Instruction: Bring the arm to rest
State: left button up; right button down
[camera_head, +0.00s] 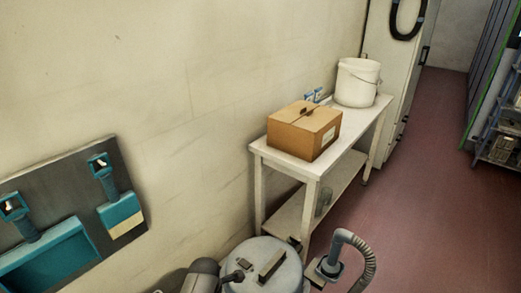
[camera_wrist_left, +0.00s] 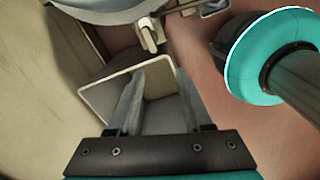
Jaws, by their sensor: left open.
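My left gripper (camera_wrist_left: 158,85) shows in the left wrist view with its two grey fingers apart. I see nothing held between them. The fingers point toward a pale-rimmed, open-topped bin (camera_wrist_left: 90,92), which lies behind them in the picture; I cannot tell the distance. No gripper can be made out in the head view. My right gripper is in neither view.
A grey drum-shaped machine (camera_head: 265,268) with a ribbed hose (camera_head: 362,262) stands at bottom centre. Beyond it, a white table (camera_head: 358,138) carries a cardboard box (camera_head: 300,137) and white bucket (camera_head: 357,85). Red floor (camera_head: 425,190) is clear at right.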

pick_arm(q)
jog(key=s+a+f+m, duration=0.2)
jog(key=s+f+m, duration=0.3)
jog(key=s+m, duration=0.4)
jog(key=s+a+f+m, duration=0.1)
jog(key=s+f+m, duration=0.5)
jog(key=s, duration=0.9)
jog(key=s+a+f+m, duration=0.2)
jog(key=s+f+m, duration=0.4)
jog(key=s+m, duration=0.6)
jog(key=shift+s+a+f+m+t, duration=0.2)
jog(key=shift+s+a+m+t, duration=0.1)
jog(key=shift+s+t, duration=0.1)
